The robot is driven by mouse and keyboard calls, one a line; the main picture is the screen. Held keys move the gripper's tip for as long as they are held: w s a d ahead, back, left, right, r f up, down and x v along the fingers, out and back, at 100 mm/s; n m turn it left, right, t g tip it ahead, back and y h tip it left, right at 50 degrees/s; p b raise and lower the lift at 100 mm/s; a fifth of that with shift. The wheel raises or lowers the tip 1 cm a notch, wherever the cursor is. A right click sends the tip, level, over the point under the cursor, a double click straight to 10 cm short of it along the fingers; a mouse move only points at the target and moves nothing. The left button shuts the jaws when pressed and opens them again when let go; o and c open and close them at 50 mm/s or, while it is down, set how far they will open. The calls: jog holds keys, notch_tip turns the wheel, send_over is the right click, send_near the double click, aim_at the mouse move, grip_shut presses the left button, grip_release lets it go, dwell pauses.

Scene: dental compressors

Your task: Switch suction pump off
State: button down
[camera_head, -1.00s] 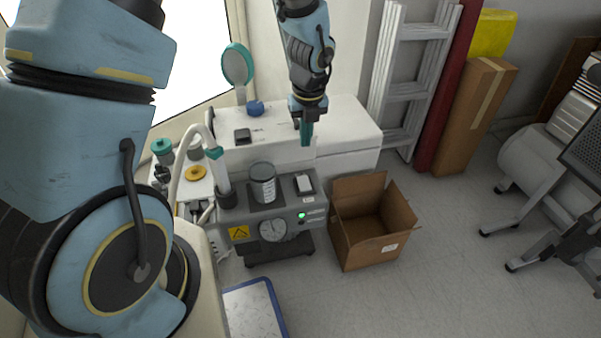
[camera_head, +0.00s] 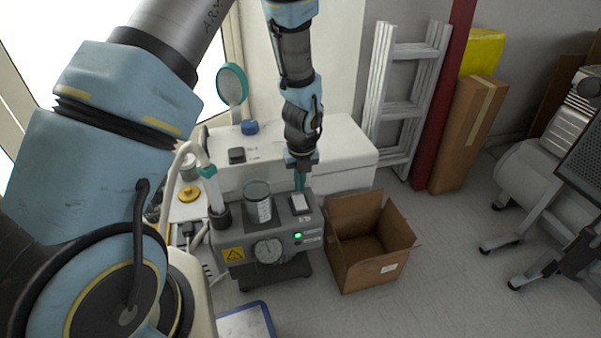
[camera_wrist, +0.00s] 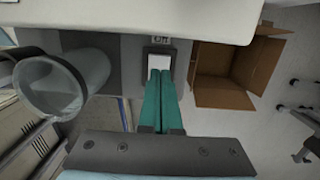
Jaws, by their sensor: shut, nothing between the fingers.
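The suction pump (camera_head: 270,238) is a grey box with a gauge, a yellow warning label and a lit green light on its front. On its top right is a white rocker switch (camera_head: 299,203) in a dark frame. The switch (camera_wrist: 159,62) also shows in the wrist view, just beyond my fingertips. My gripper (camera_head: 299,187) points down with its teal fingers together and empty, right behind the switch. In the wrist view my gripper (camera_wrist: 161,74) has its tips at the switch's near edge; I cannot tell whether they touch it.
A clear jar (camera_head: 257,206) and a tube holder (camera_head: 220,214) stand on the pump, left of the switch. An open cardboard box (camera_head: 366,252) is on the floor to the right. A white cabinet (camera_head: 345,157) stands behind.

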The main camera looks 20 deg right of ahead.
aim_at(299, 198)
jog(key=shift+w+f, duration=0.2)
jog(key=shift+f, duration=1.55)
